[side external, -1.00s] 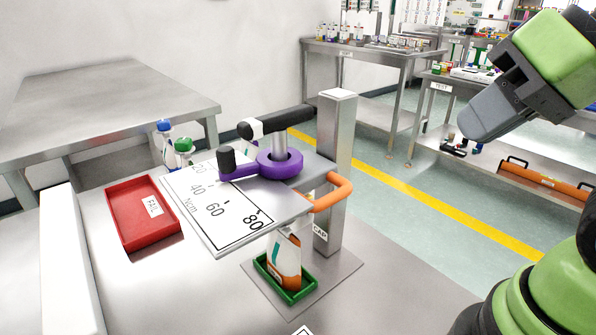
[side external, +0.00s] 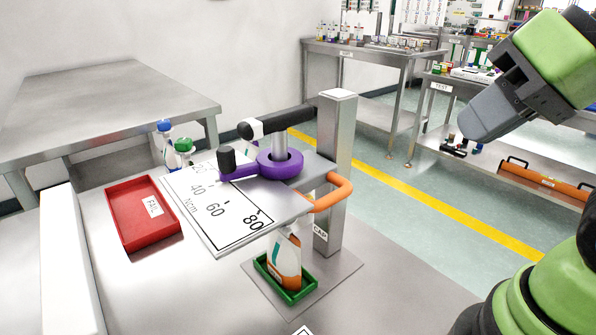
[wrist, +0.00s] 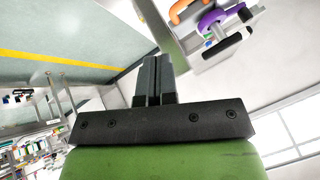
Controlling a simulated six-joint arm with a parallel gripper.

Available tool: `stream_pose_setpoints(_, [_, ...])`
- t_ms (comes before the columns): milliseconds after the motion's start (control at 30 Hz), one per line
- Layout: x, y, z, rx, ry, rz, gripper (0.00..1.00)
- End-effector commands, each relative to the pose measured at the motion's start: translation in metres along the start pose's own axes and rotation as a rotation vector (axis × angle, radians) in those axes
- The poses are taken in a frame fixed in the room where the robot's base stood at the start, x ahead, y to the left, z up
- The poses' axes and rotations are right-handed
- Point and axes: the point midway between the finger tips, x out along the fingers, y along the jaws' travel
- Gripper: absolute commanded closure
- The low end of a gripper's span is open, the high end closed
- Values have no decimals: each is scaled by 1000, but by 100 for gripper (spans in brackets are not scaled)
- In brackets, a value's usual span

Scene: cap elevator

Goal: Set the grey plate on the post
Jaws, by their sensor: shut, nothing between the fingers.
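A grey plate (side external: 312,172) sits level against the tall square silver post (side external: 338,150), below the post's top. A white scale panel (side external: 215,208) with numbers extends from it to the left. An orange handle (side external: 335,193) curves beside the plate and post. A purple ring with a lever (side external: 280,164) lies on the plate around a short silver cylinder. My gripper (side external: 468,130) is high at the right, well apart from the plate and post. In the wrist view my gripper (wrist: 154,62) has its fingers together and empty. The purple ring (wrist: 212,20) also shows there.
A black-ended bar (side external: 285,120) crosses above the ring. A bottle (side external: 284,262) stands in a green tray (side external: 290,296) under the plate. A red FAIL tray (side external: 128,237) lies left. Two capped bottles (side external: 183,152) stand behind. Air between gripper and post is clear.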

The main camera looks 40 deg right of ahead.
Motion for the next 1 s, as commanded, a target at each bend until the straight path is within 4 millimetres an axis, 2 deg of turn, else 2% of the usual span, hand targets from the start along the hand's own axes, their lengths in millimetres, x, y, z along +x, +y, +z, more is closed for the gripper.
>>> stream_pose_setpoints(33, [0, 0, 0, 0, 0, 0, 95])
stream_pose_setpoints(133, [0, -2, -2, -41, -12, 2, 72])
stream_pose_setpoints(200, [2, -6, -6, -142, -44, 8, 58])
stream_pose_setpoints(267, [6, -12, -12, -291, -88, 13, 58])
stream_pose_setpoints(433, [27, -37, -33, -906, -265, 1, 58])
stream_pose_setpoints(600, [56, -64, -44, -1487, -430, -64, 58])
stream_pose_setpoints(700, [70, -75, -46, -1722, -497, -104, 58])
stream_pose_setpoints(833, [80, -82, -46, -1885, -544, -139, 58])
stream_pose_setpoints(1000, [92, -79, -42, -1924, -558, -147, 58])
